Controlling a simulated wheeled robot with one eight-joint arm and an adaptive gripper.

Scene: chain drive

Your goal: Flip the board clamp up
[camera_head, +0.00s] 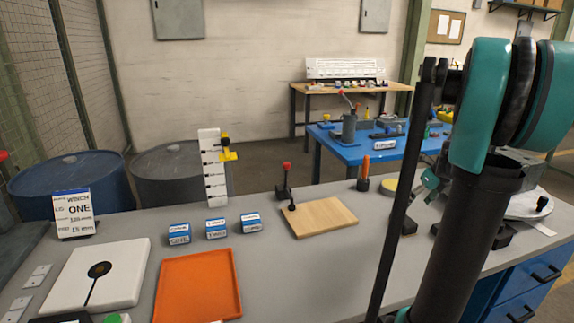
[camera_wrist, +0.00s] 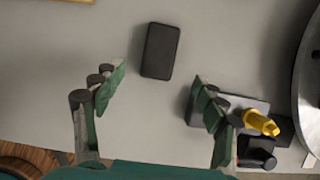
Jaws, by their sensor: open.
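The wooden board (camera_head: 322,218) lies on the grey bench, in the middle of the head view. At its back left edge stands a dark clamp (camera_head: 284,192) with an upright lever and a red knob. A small black-knobbed piece (camera_head: 292,207) sits on the board's left edge; I cannot tell whether it belongs to the clamp. My gripper (camera_wrist: 159,82) is open and empty above the bench, well right of the board and partly hidden by my arm in the head view. In the wrist view a dark block (camera_wrist: 160,50) lies ahead between the fingers, apart from them.
A yellow-handled piece (camera_wrist: 262,123) on a dark mount is by the right finger. An orange upright handle (camera_head: 365,172) and a yellow disc (camera_head: 390,187) stand right of the board. Blue labelled boxes (camera_head: 216,229) and an orange tray (camera_head: 198,286) lie left. Bare bench lies before the board.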

